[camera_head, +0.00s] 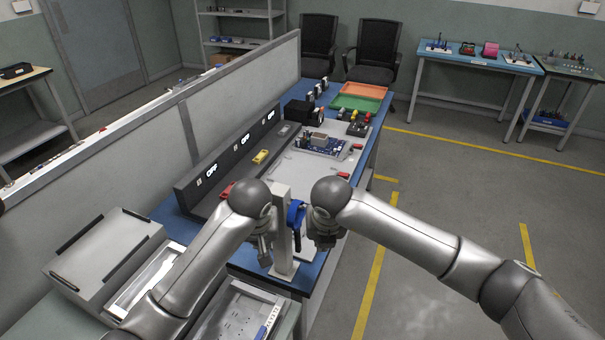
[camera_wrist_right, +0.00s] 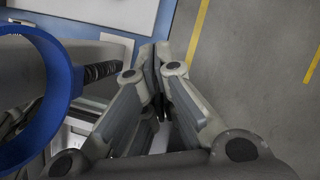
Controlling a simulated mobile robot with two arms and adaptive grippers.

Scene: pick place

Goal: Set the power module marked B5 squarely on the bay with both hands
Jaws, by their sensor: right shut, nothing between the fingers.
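A large grey box with a black bar along two opposite edges (camera_head: 107,262) sits at the lower left in the head view; it looks like the power module, but no B5 mark is readable. Beside it is a shallow, open, light-coloured frame (camera_head: 142,287), partly behind my left arm. Another pale open tray (camera_head: 232,312) lies at the bottom; I cannot tell which is the bay. My left gripper (camera_head: 265,257) hangs beside a white post, its fingers too small to judge. My right gripper (camera_head: 324,240) is shut and empty right of the post, also in the right wrist view (camera_wrist_right: 158,58).
The white post (camera_head: 283,230) stands on the blue table's near end, with a blue ring (camera_head: 296,213) that is close in the right wrist view (camera_wrist_right: 66,75). A circuit board (camera_head: 320,145) and orange and green trays (camera_head: 358,99) lie farther back.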

